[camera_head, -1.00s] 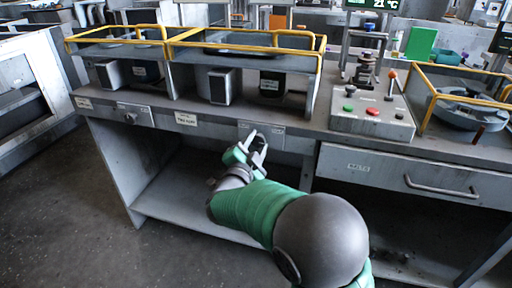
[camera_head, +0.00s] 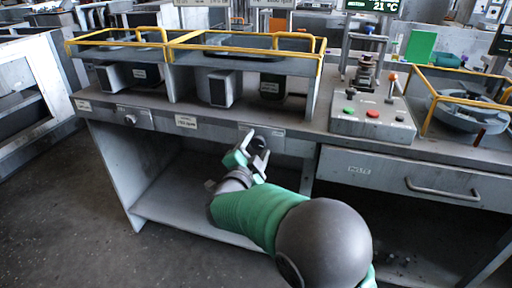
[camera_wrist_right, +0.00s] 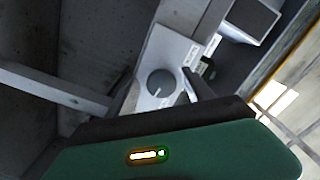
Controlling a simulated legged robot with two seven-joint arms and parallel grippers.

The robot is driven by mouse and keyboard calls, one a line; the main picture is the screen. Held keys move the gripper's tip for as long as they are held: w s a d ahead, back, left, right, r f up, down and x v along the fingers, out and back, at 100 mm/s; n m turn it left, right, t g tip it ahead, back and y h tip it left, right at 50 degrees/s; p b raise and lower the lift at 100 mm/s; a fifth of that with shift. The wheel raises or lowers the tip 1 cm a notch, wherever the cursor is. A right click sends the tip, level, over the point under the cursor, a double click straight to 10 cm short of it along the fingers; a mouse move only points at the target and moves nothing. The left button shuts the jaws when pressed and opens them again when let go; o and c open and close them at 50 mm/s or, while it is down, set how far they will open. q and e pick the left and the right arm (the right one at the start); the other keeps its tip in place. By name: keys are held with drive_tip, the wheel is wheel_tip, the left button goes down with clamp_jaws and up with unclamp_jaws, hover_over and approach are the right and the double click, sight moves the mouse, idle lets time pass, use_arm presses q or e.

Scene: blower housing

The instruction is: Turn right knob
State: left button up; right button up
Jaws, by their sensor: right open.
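The right knob (camera_head: 262,141) is a dark round knob on a light plate on the bench's front edge. In the right wrist view the knob (camera_wrist_right: 160,83) is grey with a white pointer line. My right gripper (camera_head: 254,154) is open just below and in front of the knob in the head view. A left knob (camera_head: 130,119) sits on a similar plate farther left. My left gripper is not in view.
Yellow-railed frames (camera_head: 240,48) stand on the bench above the knobs. A control box (camera_head: 372,117) with red and green buttons is to the right, above a drawer handle (camera_head: 442,190). The lower shelf (camera_head: 180,210) is largely empty.

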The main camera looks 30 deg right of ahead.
drive_tip(key=p+v, duration=0.4)
drive_tip(key=v, duration=1.3)
drive_tip(key=shift+p, duration=0.3)
drive_tip(key=shift+w, duration=0.1)
